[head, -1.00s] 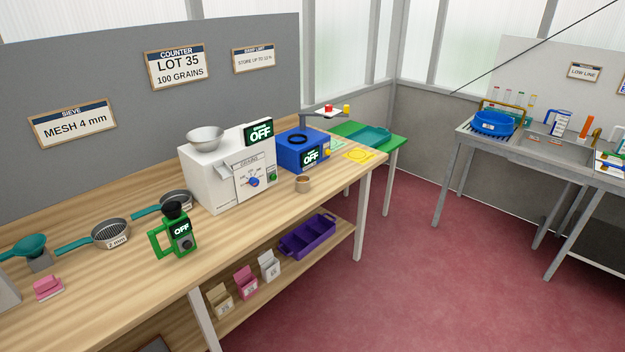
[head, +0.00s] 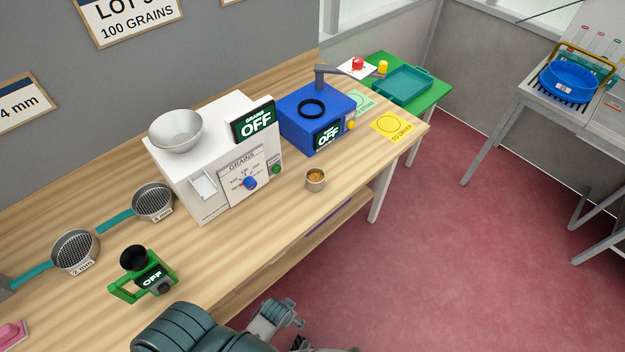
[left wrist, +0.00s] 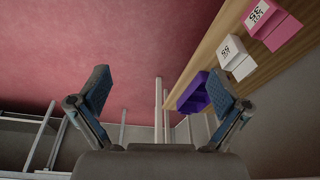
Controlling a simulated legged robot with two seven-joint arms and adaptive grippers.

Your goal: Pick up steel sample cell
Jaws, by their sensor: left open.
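A small round metal cup (head: 315,182), which looks like the sample cell, stands upright on the wooden bench in front of the blue device. The cup does not show in that view. My right gripper is not in view.
A white grain counter (head: 215,160) and a blue device (head: 312,118), both reading OFF, stand behind the cup. A green handheld meter (head: 145,280) and sieves are at left. A purple tray (left wrist: 194,93) and boxes sit on the lower shelf. Bench right of the cup is clear.

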